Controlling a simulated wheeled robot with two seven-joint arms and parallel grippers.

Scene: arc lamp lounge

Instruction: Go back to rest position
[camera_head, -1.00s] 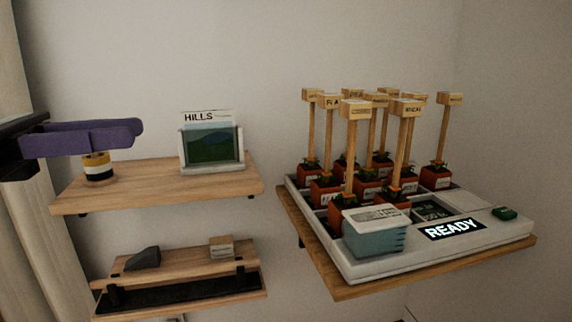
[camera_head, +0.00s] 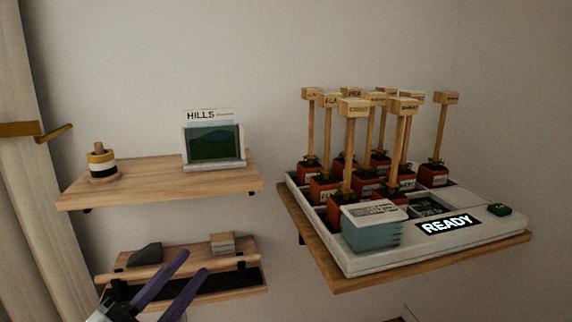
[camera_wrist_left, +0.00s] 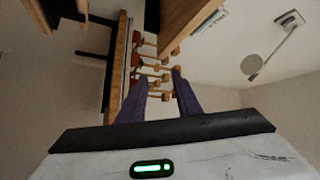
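My left gripper (camera_head: 172,284) is low in the head view, in front of the lower left shelf. Its two purple fingers are apart with nothing between them. In the left wrist view the fingers (camera_wrist_left: 160,97) also stand apart and empty, with the planter shelf some way beyond them. My right gripper is in neither view.
The upper left shelf (camera_head: 150,188) holds a striped ringed peg (camera_head: 102,165) and a framed HILLS picture (camera_head: 213,142). The lower shelf (camera_head: 182,262) carries a dark wedge (camera_head: 146,254) and a small wooden block (camera_head: 222,243). A right shelf (camera_head: 400,268) bears a white READY tray (camera_head: 480,232) with several tagged pots.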

